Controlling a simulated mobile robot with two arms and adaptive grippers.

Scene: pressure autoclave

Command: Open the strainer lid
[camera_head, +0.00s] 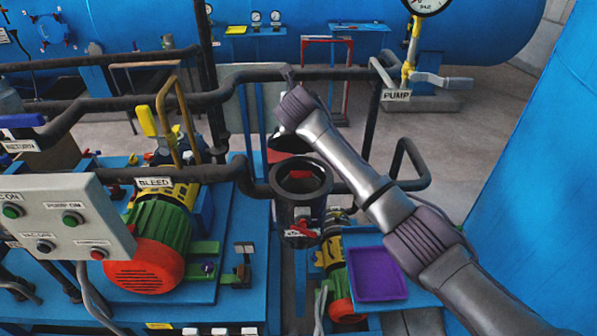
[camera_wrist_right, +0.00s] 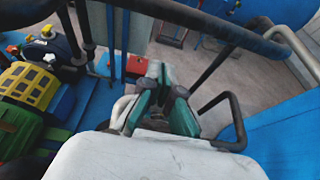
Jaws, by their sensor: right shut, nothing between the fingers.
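The strainer is a dark upright cylinder (camera_head: 303,208) in the middle of the head view. Its round top (camera_head: 300,165) shows a rim and a dark hollow with something red inside, so it looks open. A dark, tilted shape (camera_head: 290,143) stands just behind the rim, partly behind my right arm; I cannot tell whether it is the lid. My right arm reaches over from the lower right, its wrist above and behind the strainer. The right gripper (camera_wrist_right: 166,80) shows teal fingers close together and empty in the wrist view. My left gripper is out of view.
Dark pipes (camera_head: 140,175) run left of and behind the strainer. A green and red motor (camera_head: 160,240) and a control box (camera_head: 60,215) stand at left. A purple tray (camera_head: 378,273) lies at lower right. A large blue wall (camera_head: 550,180) bounds the right.

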